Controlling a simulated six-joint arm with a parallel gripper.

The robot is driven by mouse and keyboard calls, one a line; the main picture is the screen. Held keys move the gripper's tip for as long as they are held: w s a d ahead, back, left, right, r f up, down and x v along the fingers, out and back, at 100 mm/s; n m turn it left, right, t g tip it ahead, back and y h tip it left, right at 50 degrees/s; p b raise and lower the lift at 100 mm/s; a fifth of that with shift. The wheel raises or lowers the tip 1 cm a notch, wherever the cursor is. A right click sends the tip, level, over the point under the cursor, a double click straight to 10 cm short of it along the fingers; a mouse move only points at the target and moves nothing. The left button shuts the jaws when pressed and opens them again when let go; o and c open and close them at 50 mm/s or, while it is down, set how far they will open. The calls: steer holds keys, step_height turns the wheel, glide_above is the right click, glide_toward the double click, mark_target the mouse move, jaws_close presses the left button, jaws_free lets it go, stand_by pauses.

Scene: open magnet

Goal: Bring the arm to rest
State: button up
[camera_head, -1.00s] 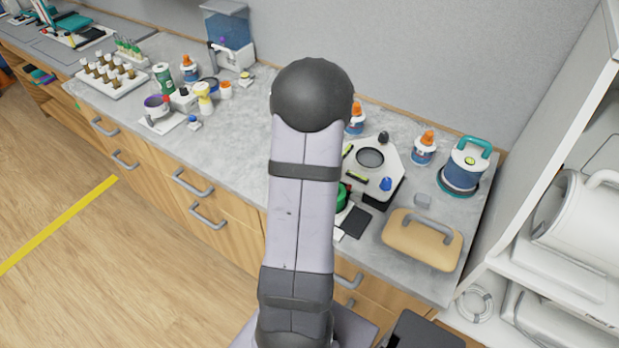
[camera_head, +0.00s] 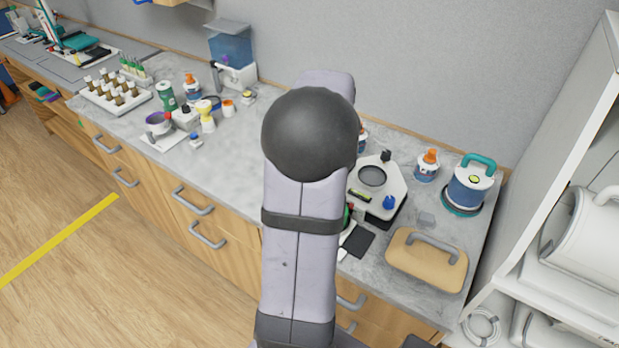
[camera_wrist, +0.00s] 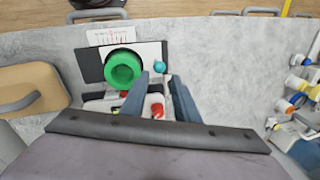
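My arm stands upright in the middle of the head view, with its dark elbow ball in front of the counter; my gripper is hidden there. In the wrist view my gripper (camera_wrist: 160,98) shows as two dark blue fingers with a clear gap between them, and I see nothing held. A green ring (camera_wrist: 122,68) sits on a black and white board (camera_wrist: 91,64) just left of the fingers. A teal knob (camera_wrist: 159,66) lies beyond the gap. A red-topped part (camera_wrist: 157,111) shows between the fingers, seemingly below them.
A white stand (camera_head: 393,174) with a round dark opening is right of my arm, partly hidden. A tan handled block (camera_head: 427,262) and a blue canister (camera_head: 468,188) stand farther right. Bottles and a vial rack (camera_head: 115,95) are left. The counter's middle (camera_head: 222,150) is clear.

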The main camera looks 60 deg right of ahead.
steer(key=w+a+f+n, duration=0.1)
steer(key=w+a+n, duration=0.55)
steer(key=a, duration=0.65)
steer(key=s+a+f+n+g, duration=0.1)
steer(key=s+a+f+n, duration=0.15)
steer(key=a+n, duration=0.7)
steer(key=s+a+f+n+g, duration=0.1)
steer(key=s+a+f+n, duration=0.2)
steer(key=a, duration=1.2)
step_height(320, 180, down, 35)
steer(key=n+b, duration=0.1)
steer(key=b, duration=3.5)
steer(key=shift+w+d, duration=0.15)
steer(key=shift+d, duration=0.05)
